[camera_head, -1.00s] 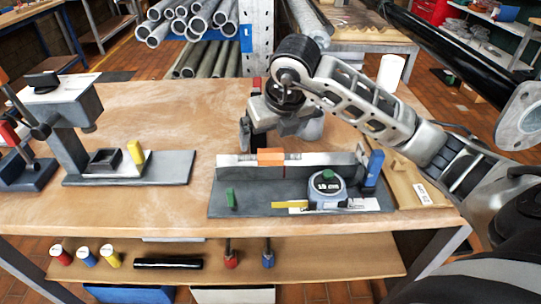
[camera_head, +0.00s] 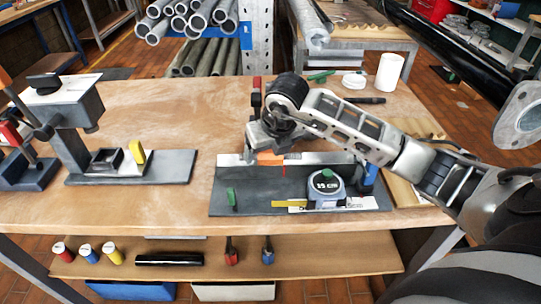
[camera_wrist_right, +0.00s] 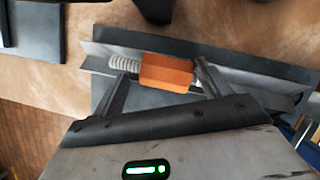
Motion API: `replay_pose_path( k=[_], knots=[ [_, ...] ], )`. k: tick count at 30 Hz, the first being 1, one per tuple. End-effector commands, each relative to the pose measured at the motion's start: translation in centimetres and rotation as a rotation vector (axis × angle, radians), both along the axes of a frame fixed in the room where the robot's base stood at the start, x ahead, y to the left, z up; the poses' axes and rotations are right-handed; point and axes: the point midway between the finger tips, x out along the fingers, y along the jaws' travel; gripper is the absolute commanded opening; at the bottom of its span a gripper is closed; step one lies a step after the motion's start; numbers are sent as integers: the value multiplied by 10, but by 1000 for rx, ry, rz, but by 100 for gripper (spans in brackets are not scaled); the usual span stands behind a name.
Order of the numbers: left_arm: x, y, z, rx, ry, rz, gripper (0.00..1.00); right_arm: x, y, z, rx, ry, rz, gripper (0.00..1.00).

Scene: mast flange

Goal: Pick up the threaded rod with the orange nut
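The threaded rod shows as a short grey thread (camera_wrist_right: 125,63) beside the orange nut (camera_wrist_right: 166,74) in the right wrist view. In the head view the orange nut (camera_head: 270,158) sits at the back of a dark grey fixture (camera_head: 250,198), along its light upright strip. My right gripper (camera_head: 266,150) is at the nut from behind and above. In the right wrist view its two fingers (camera_wrist_right: 163,80) are apart, one on each side of the nut, with a small gap at the left. Parts of the rod are hidden by the nut and fingers. My left gripper is not in view.
A tape measure (camera_head: 326,188) and a blue-handled item (camera_head: 369,170) stand on the fixture. A small green piece (camera_head: 232,198) is at its left. A press stand (camera_head: 75,140) is to the left. The wooden bench top (camera_head: 170,110) between them is clear.

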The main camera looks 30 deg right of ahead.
Motion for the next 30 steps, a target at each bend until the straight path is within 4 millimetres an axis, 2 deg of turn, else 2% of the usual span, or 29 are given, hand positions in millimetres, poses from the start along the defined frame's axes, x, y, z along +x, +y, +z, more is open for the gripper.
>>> replay_pose_path(
  k=[1, 3, 4, 17, 23, 30],
  knots=[
    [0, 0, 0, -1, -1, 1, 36, 0, -1, 0, -1, -1, -4, 52],
    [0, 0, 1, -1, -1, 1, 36, 0, -1, 0, -1, 0, -4, 32],
    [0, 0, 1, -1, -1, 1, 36, 0, -1, 0, -1, 0, -4, 28],
    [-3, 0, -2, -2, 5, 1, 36, 1, -1, 5, -1, -3, -2, 28],
    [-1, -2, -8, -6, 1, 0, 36, 1, -2, 34, -3, -10, -3, 28],
    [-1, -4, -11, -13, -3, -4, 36, -44, -16, 87, -5, -10, -4, 28]
  ],
)
